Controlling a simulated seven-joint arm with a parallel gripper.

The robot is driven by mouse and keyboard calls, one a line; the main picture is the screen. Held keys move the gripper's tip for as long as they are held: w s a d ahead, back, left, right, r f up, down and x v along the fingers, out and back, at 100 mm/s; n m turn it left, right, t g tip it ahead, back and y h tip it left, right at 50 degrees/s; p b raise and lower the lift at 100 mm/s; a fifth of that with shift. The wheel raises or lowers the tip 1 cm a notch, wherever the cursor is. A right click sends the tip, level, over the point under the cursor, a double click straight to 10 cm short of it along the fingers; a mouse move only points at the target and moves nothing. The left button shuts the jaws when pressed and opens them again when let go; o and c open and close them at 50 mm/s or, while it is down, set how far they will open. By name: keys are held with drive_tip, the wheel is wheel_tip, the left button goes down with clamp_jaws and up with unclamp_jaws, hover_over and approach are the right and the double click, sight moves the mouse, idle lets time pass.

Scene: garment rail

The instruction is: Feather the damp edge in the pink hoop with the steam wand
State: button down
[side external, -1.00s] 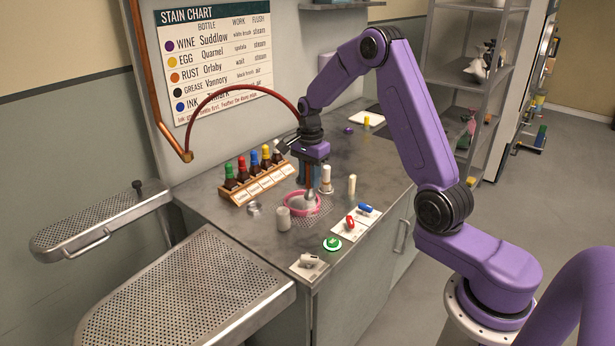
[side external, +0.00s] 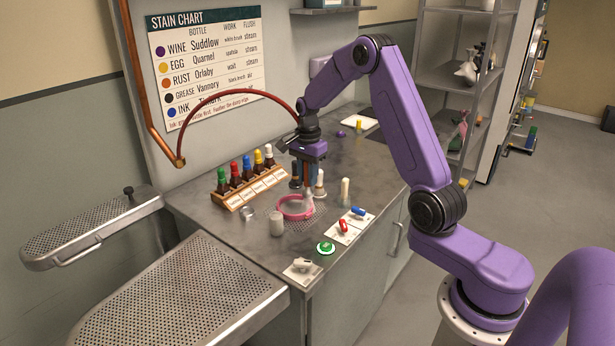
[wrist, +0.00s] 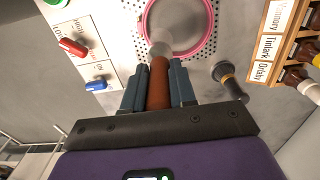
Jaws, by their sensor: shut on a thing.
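The pink hoop (side external: 281,213) lies on a perforated patch of the steel counter, with pale cloth inside; it also shows in the wrist view (wrist: 211,38). My gripper (side external: 308,184) is above the hoop's right part, its fingers pointing down. In the wrist view my gripper (wrist: 158,80) is shut on the red-brown handle of the steam wand (wrist: 158,88). The wand's pale head (wrist: 161,49) is at the hoop's near rim, with a whitish haze around it. I cannot tell whether it touches the cloth. The damp edge is not clear to see.
A wooden rack (side external: 251,190) of capped bottles stands left of the hoop. A dark-handled brush (wrist: 230,80) stands close beside my gripper. A red hose (side external: 235,92) arches to my wrist.

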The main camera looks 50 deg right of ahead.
drive_tip(key=shift+w+d, duration=0.4)
drive_tip(key=shift+d, duration=0.15)
drive_tip(key=shift+w, duration=0.1)
drive_tip(key=shift+w+d, duration=0.2)
drive_tip(key=shift+w, duration=0.35)
drive_tip(key=shift+w+d, duration=0.15)
drive_tip(key=shift+w, duration=0.4)
drive_tip(key=shift+r, duration=0.1)
wheel_tip(320, 180, up, 7)
idle(0.3)
idle(0.4)
